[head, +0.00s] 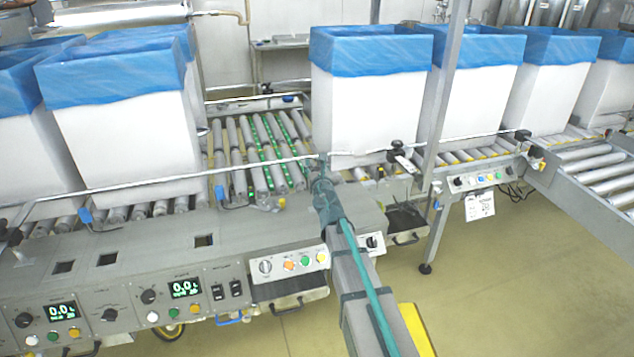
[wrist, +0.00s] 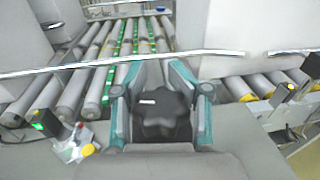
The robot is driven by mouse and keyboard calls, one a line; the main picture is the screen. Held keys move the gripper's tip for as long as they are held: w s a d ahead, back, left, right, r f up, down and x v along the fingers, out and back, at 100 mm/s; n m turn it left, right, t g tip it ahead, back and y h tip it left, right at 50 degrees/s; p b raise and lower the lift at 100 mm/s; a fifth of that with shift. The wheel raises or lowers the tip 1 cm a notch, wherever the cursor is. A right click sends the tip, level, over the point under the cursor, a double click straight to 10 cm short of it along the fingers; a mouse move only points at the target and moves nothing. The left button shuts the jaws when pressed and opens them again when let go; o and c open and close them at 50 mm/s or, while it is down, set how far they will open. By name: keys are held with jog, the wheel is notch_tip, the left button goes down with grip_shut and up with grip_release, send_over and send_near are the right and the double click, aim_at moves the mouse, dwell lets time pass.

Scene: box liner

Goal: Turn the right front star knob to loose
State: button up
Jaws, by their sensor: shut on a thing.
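The black star knob (wrist: 160,115) shows in the wrist view, with a small white mark on its top. My gripper (wrist: 157,76) is shut on it, with one finger on each side of the knob. In the head view my gripper (head: 322,178) is at the near rail by the right end of the roller section with green strips. There my gripper and arm hide the knob. I cannot tell from the pictures whether the knob is tight or loose.
A long metal guide rail (head: 150,183) runs just beyond my gripper. A white box with blue liner (head: 370,105) stands behind to the right, another (head: 120,125) to the left. Control panels with knobs and buttons (head: 288,265) line the near side. A sensor with a green light (wrist: 45,122) sits left.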

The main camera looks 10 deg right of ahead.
jog(key=n+y+b, duration=0.1)
jog(key=b, duration=0.1)
jog(key=n+y+b, duration=0.1)
jog(key=y+b, duration=0.1)
jog(key=n+y+b, duration=0.1)
jog(key=y+b, duration=0.1)
jog(key=shift+s+a+f+g, duration=0.2)
jog(key=shift+a+f+g, duration=0.1)
jog(key=shift+a+f, duration=0.05)
jog(key=n+y, duration=0.1)
jog(key=n+g+y+b, duration=0.1)
jog(key=y, duration=0.1)
jog(key=shift+a+r, duration=0.15)
jog(key=shift+r, duration=0.05)
jog(key=shift+s+a+n+g+y, duration=0.15)
jog(key=shift+n+g+y, duration=0.25)
jog(key=shift+n+y, duration=0.25)
jog(key=shift+y, duration=0.35)
jog(key=o, duration=0.8)
jog(key=shift+o, duration=0.6)
jog(key=shift+r, duration=0.1)
